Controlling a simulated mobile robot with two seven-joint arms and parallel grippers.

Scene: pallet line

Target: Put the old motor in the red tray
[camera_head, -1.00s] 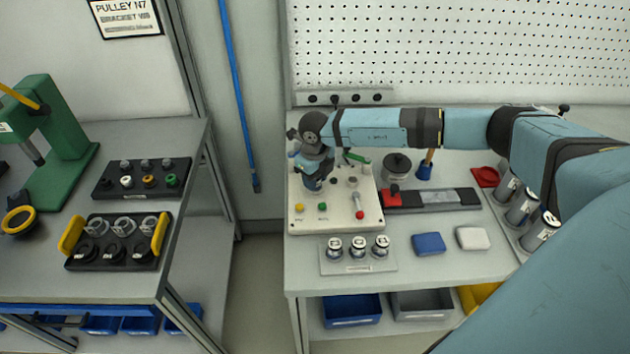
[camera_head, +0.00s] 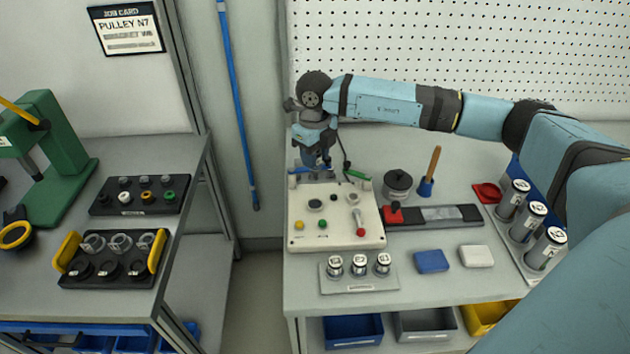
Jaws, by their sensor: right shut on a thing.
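My right gripper (camera_head: 318,167) points down at the back edge of the white test box (camera_head: 337,229). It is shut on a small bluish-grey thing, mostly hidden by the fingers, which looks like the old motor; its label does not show. A dark round spot shows in the top of the box in front of the gripper. The red tray (camera_head: 487,193) appears as a small red dish at the back right of the bench, with nothing visible in it. My left gripper is out of view.
Blue (camera_head: 431,261) and white (camera_head: 476,256) blocks lie in front.

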